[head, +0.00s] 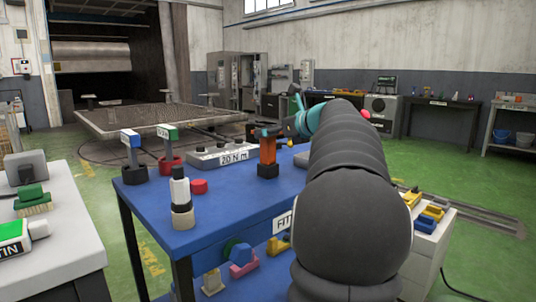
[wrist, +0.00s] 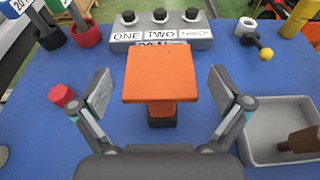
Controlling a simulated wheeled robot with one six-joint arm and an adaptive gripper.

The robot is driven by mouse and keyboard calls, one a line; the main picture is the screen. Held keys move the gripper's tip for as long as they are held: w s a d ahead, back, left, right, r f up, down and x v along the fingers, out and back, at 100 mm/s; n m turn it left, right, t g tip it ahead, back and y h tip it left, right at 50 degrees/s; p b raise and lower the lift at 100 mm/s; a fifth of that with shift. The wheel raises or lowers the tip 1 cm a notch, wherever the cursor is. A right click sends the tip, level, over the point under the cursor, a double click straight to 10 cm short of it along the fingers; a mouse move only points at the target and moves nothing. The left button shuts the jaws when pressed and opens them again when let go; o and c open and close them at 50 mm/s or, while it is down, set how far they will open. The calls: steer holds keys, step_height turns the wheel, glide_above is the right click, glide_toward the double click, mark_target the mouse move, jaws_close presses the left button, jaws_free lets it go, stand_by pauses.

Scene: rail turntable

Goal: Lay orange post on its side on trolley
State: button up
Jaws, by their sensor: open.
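The orange post (head: 268,151) stands upright in a small dark base on the blue bench. In the wrist view the post (wrist: 160,75) shows its square orange top, with the dark base (wrist: 161,123) below. My gripper (wrist: 162,92) is open, with one finger on each side of the post in the picture and visible gaps on both sides. It holds nothing. I cannot tell for sure which surface is the trolley.
A grey tray (wrist: 262,150) with a brown item lies right of my gripper. A white unit (head: 425,245) stands at right.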

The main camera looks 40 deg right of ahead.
steer(key=shift+x, duration=0.95)
steer(key=c, duration=1.9)
steer(key=shift+o, duration=0.2)
steer(key=shift+r, duration=0.1)
steer(key=shift+r, duration=0.55)
steer(key=r, duration=0.1)
steer(key=r+p, duration=0.1)
steer(key=r, duration=0.1)
steer(key=shift+s+d+r, duration=0.2)
steer(key=shift+d+r, duration=0.05)
steer(key=shift+d, duration=0.1)
steer(key=s+d+r, duration=0.4)
steer(key=d+r, duration=0.2)
steer(key=d, duration=0.3)
steer(key=shift+s+d+r, duration=0.15)
steer(key=shift+s+d, duration=0.1)
steer(key=shift+d, duration=0.1)
steer(key=shift+s, duration=0.1)
